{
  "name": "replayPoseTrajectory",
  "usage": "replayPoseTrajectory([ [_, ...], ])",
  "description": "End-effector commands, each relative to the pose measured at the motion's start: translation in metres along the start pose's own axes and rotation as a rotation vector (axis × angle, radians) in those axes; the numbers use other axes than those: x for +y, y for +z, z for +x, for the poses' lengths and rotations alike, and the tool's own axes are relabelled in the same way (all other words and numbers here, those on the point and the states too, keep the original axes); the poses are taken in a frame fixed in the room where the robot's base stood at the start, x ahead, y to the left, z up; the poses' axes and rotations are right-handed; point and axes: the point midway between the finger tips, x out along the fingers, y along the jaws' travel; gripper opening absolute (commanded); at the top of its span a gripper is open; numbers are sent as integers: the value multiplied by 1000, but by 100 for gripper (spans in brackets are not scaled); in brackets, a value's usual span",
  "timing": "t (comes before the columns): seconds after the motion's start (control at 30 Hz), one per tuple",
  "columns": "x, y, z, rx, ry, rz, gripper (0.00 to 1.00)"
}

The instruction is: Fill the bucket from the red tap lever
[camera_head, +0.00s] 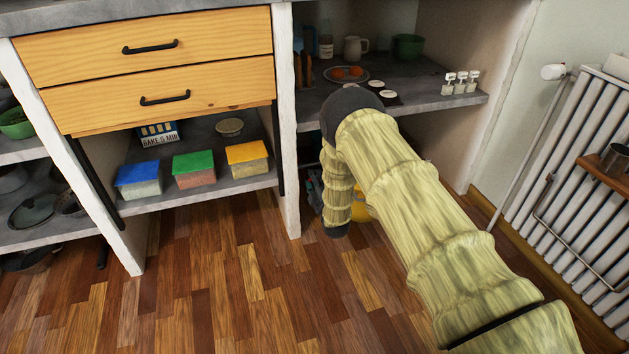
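A small part of a yellow rounded thing (360,204) shows low under the counter, beside my arm. It may be the bucket, but my arm hides most of it, so I cannot tell how full it is. No tap and no red lever are in view. My arm, in a pale yellow-green sleeve, reaches from the lower right to the middle and bends down there. My gripper cannot be made out in this view.
A shelf (433,104) above holds a plate (347,75), a mug (355,48) and a green bowl (408,46). Boxes with coloured lids stand on the left shelf (215,188). A radiator (556,158) is at right. The wooden floor (230,290) is clear in front.

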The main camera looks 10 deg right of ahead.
Motion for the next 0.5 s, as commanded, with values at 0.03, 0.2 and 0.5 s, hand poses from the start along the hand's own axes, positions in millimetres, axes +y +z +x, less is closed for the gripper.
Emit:
replayPoseTrajectory([
  [0.03, 0, -1, 0, 1, 0, 0, 36],
  [0.2, 1, -1, 1, 1, 1, 0, 36],
  [0.5, 1, -1, -18, 1, 0, 0, 36],
])
